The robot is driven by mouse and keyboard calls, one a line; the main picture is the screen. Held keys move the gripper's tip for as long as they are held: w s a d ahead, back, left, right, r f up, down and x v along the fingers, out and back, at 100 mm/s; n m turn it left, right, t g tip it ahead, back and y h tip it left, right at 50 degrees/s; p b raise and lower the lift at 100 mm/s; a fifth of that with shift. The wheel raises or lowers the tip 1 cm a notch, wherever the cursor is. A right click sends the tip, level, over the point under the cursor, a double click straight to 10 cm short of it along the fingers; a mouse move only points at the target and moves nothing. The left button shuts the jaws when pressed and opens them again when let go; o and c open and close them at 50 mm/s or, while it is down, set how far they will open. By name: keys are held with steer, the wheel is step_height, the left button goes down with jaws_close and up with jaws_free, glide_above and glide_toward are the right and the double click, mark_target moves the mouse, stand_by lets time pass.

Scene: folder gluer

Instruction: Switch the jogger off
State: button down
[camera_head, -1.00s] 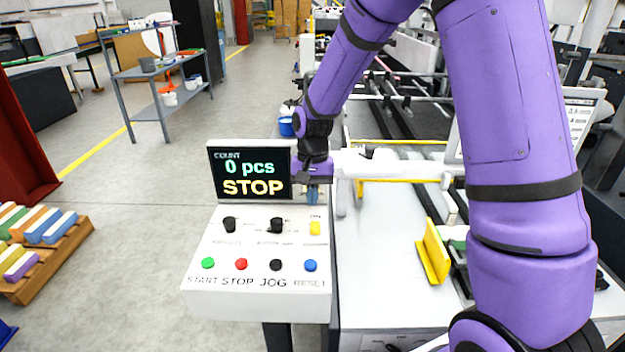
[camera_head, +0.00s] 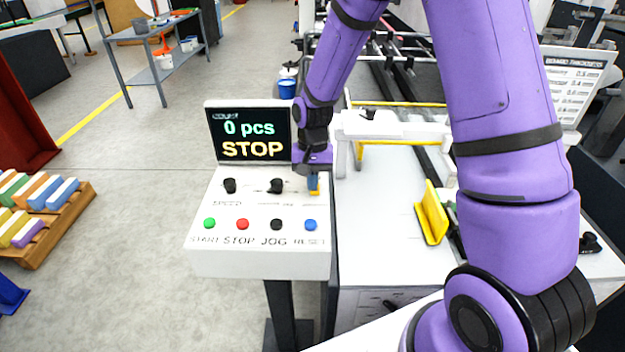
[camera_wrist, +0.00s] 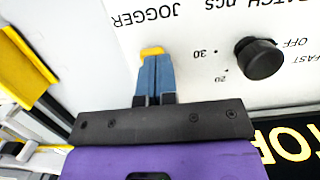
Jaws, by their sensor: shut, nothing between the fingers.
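The control panel (camera_head: 260,262) has a white sloping face with knobs, buttons and a screen (camera_head: 249,134) reading "0 pcs" and "STOP". The yellow jogger switch (camera_wrist: 152,50) sits near the "JOGGER" label, upside down in the wrist view, and is mostly covered by my fingertips. A sliver of the switch (camera_head: 314,193) shows below my gripper (camera_head: 313,183) in the head view. My gripper (camera_wrist: 153,62) is shut, its blue fingers together, with tips over or against the switch; I cannot tell whether they touch. The switch's position is hidden.
A black knob (camera_wrist: 259,58) with number markings stands beside the fingers. Green, red, black and blue buttons (camera_head: 310,225) line the panel's lower part. The white machine table (camera_head: 375,240) with a yellow guide (camera_head: 432,214) lies to the right.

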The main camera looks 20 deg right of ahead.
steer(key=shift+s+a+f+t+h, duration=0.1)
steer(key=shift+s+f+t+h, duration=0.25)
steer(key=shift+t, duration=0.3)
steer(key=shift+s+a+f+t+h, duration=0.1)
steer(key=shift+s+f+t+h, duration=0.15)
steer(key=shift+s+t, duration=0.3)
steer(key=shift+w, duration=0.15)
steer(key=shift+w+d+r, duration=0.2)
steer(key=shift+w, duration=0.35)
steer(key=shift+w+r, duration=0.4)
steer(key=shift+r, duration=0.25)
step_height(320, 180, up, 13)
steer(key=s, duration=0.2)
steer(key=shift+s+a+r, duration=0.15)
steer(key=shift+a+r, duration=0.05)
steer(key=shift+a, duration=0.15)
